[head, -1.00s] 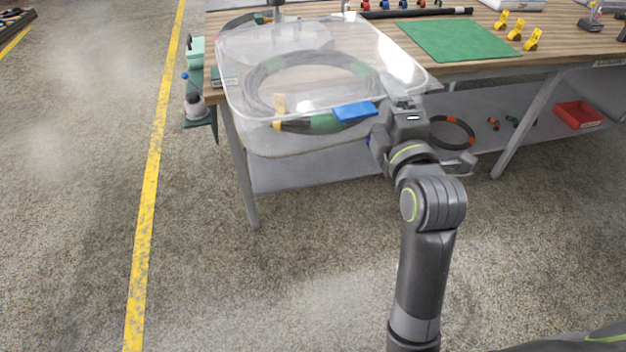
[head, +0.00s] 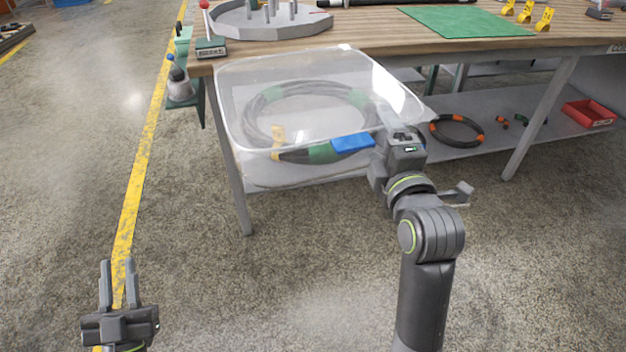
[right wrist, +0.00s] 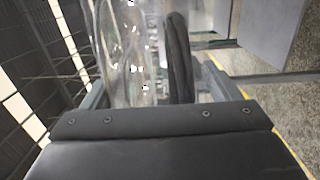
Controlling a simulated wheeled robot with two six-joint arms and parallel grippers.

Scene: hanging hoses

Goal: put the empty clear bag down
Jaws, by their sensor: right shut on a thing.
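The clear bag (head: 235,95) hangs in front of the workbench in the head view. It does not look empty: a coiled black hose (head: 258,100) with a green band and a yellow tag shows inside it and moves with it. A blue patch (head: 352,143) is at its lower right. My right gripper (head: 388,122) is shut on the bag's right side. In the right wrist view, clear film (right wrist: 130,50) and black hose (right wrist: 178,55) show by the fingers. My left gripper (head: 118,268) is open and empty at lower left, over the floor.
The wooden workbench (head: 365,38) has a grey tray with pegs (head: 270,20), a green mat (head: 465,22) and yellow clips (head: 525,14). On the lower shelf (head: 530,120) are another hose coil (head: 457,130) and a red bin (head: 588,113). Open floor lies in front.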

